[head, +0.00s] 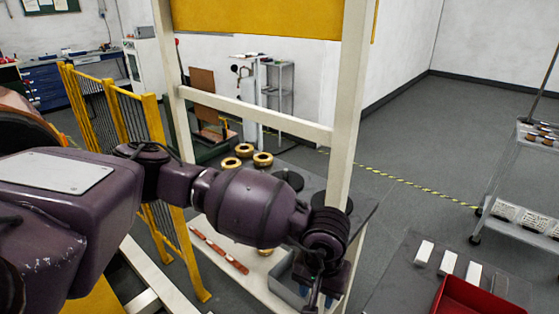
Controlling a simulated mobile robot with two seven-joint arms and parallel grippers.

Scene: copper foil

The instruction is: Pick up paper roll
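Several small white upright pieces (448,262) stand on the dark table (392,278) at the lower right. They may be paper rolls, but they are too small to tell. Several copper-coloured rings (263,159) lie on the bench inside the frame, near the middle of the head view. No thing is clearly recognisable as a paper roll.
A large worn purple arm (245,205) crosses from the left and hides part of the bench. A cream post (348,110) and yellow fence (112,110) stand around it. A red bin (470,300) sits at the lower right, below a wheeled rack (520,170).

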